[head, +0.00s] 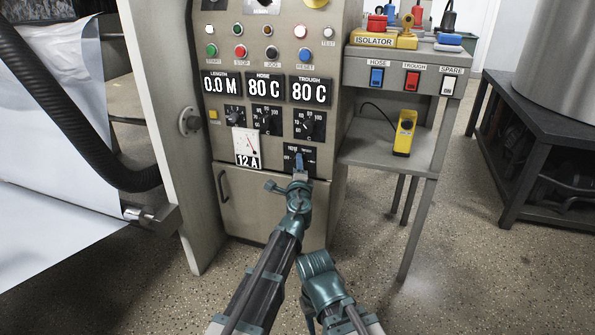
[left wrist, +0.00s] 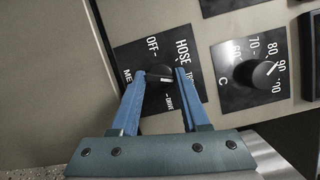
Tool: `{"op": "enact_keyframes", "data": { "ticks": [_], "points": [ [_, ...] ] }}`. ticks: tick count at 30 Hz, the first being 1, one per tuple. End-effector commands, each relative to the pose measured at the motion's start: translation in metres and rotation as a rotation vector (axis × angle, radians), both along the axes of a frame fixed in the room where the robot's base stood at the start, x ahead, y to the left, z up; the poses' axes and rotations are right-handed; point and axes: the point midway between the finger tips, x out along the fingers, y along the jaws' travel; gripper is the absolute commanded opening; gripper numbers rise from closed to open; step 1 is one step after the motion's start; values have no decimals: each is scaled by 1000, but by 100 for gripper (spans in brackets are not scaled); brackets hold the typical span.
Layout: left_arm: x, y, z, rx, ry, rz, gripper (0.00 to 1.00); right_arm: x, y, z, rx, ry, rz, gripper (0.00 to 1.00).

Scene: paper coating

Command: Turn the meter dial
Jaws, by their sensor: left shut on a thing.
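The meter dial (left wrist: 160,76) is a black knob on a black plate in the left wrist view. The plate carries the words OFF, HOSE and DRIVE, and others partly covered. A white mark on the knob lies toward the right of the picture, by the right finger. My left gripper (left wrist: 161,84) has its two blue fingers closed on either side of the knob. In the head view my left gripper (head: 300,160) is at the plate low on the grey panel and hides the dial. The needle meter (head: 246,144) beside it reads 12 A.
Above are temperature dials (head: 308,126) and displays (head: 262,87) reading 0.0 M, 80 C and 80 C. A black hose (head: 70,110) and paper sheet (head: 50,190) are at the left. A side shelf (head: 385,150) with a yellow device (head: 405,133) stands at the right.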

Motion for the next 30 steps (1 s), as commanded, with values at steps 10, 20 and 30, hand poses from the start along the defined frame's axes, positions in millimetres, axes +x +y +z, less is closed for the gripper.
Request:
{"op": "enact_keyframes", "data": {
  "ticks": [10,20,30],
  "points": [
    [1,1,-1,111,-35,2,0,0,0,-9,0,0,0,50],
    [1,1,0,128,-41,2,0,0,0,-9,0,0,0,50],
    [1,0,0,126,-41,1,71,0,0,-9,0,0,0,50]
  ]
}}
